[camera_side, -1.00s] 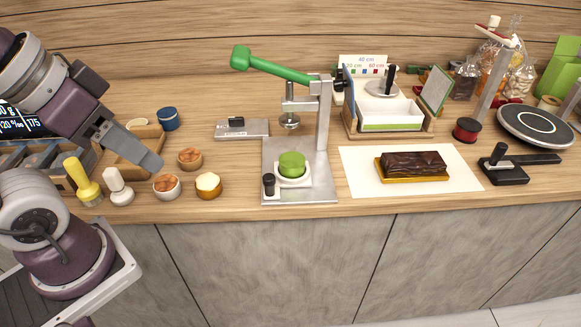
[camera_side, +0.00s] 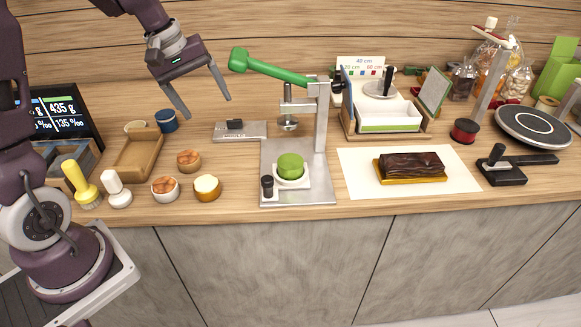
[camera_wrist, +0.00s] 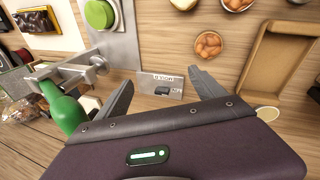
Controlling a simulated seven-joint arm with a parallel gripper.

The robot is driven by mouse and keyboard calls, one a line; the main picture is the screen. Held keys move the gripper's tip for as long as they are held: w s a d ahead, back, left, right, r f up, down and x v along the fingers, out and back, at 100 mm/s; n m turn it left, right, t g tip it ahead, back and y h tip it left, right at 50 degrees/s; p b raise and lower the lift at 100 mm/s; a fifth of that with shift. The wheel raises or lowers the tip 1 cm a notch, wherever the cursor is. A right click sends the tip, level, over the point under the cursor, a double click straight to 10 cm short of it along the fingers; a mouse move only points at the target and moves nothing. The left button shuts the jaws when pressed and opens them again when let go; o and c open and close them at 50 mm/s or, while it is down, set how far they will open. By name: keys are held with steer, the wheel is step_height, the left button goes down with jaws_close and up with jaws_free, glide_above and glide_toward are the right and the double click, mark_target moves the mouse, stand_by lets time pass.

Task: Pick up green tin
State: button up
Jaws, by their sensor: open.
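The green tin (camera_side: 291,165) is a short round green piece standing in a white square holder on the metal base of a lever press. It also shows at the top of the wrist view (camera_wrist: 99,14). My gripper (camera_side: 207,108) is open and empty, above the back of the counter, up and to the left of the tin. In the wrist view my spread fingers (camera_wrist: 161,78) frame a small metal plate device, and the tin is outside them, to the upper left.
The press's green lever (camera_side: 272,68) and upright post (camera_side: 323,115) stand over and behind the tin. A metal device (camera_side: 241,131) lies left of the press. Small bowls (camera_side: 207,188), a wooden tray (camera_side: 139,156) and a blue jar (camera_side: 166,121) are further left. A dark loaf (camera_side: 411,164) is right.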

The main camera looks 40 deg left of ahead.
mark_target(292, 161)
steer(key=w+d+f+n+h, duration=0.1)
steer(key=d+f+n+h, duration=0.1)
steer(key=w+d+f+n+h, duration=0.1)
steer(key=d+f+n+h, duration=0.1)
steer(key=f, duration=0.1)
steer(key=w+d+f+n+h, duration=0.1)
steer(key=f+n+h, duration=0.1)
steer(key=f+n, duration=0.1)
steer(key=shift+d+f, duration=0.15)
steer(key=shift+d, duration=0.25)
steer(key=d+n+h, duration=0.1)
steer(key=d, duration=0.1)
steer(key=w+d+n+h, duration=0.1)
steer(key=d, duration=0.1)
steer(key=w+d+n+t+h, duration=0.1)
steer(key=d+n+h, duration=0.1)
steer(key=shift+d, duration=0.35)
steer(key=x, duration=0.6)
steer(key=shift+w+f, duration=0.2)
steer(key=shift+f, duration=0.05)
steer(key=c, duration=1.5)
steer(key=shift+r, duration=0.15)
